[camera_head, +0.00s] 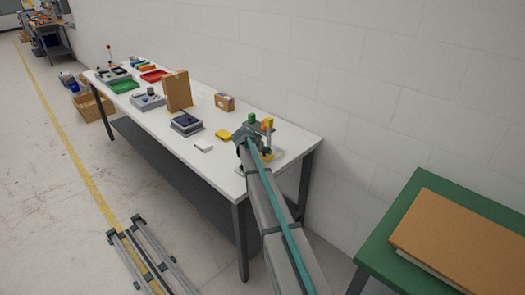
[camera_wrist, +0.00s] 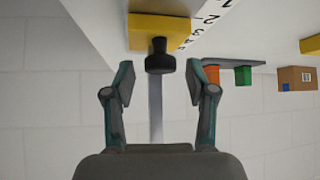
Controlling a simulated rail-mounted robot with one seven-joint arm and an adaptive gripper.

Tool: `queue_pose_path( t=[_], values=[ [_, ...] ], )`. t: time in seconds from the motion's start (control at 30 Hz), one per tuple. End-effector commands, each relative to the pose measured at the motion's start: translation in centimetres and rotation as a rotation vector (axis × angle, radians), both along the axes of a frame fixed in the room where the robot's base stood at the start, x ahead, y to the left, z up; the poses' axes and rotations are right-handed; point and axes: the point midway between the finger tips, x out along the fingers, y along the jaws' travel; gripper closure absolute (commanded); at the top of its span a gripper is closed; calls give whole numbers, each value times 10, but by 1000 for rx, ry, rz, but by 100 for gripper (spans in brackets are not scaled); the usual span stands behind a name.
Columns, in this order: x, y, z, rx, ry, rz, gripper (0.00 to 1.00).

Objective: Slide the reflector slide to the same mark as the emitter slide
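In the wrist view, a yellow slide block (camera_wrist: 145,27) with a black knob (camera_wrist: 160,62) sits beside a white scale with black numerals (camera_wrist: 205,18). I cannot tell whether this is the reflector or the emitter slide. My gripper (camera_wrist: 161,82) is open. Its two fingers stand left and right of the knob, with a visible gap on each side. In the head view, my gripper (camera_head: 247,136) is at the near right end of the white table and hides part of the fixture. Yellow parts (camera_head: 267,156) show beside it. The marks are not readable there.
The white table (camera_head: 290,138) also holds a yellow block (camera_head: 223,134), a small cardboard box (camera_head: 225,102), a dark-topped grey device (camera_head: 186,123) and a tall brown board (camera_head: 177,91). A wall runs behind. A green table (camera_head: 385,240) stands at right.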

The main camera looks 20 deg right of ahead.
Motion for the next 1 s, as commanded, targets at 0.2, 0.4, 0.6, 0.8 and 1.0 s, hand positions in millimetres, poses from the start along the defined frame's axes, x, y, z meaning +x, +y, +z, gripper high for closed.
queue_pose_path(
  t=[0.2,0.4,0.6,0.8,1.0],
  values=[
    [0,0,0,0,-1,-1,40],
    [-3,4,5,1,-1,0,40],
    [-16,21,26,0,-2,1,40],
    [-33,43,53,0,-3,1,40],
    [-45,60,75,0,-2,1,40]
  ],
)
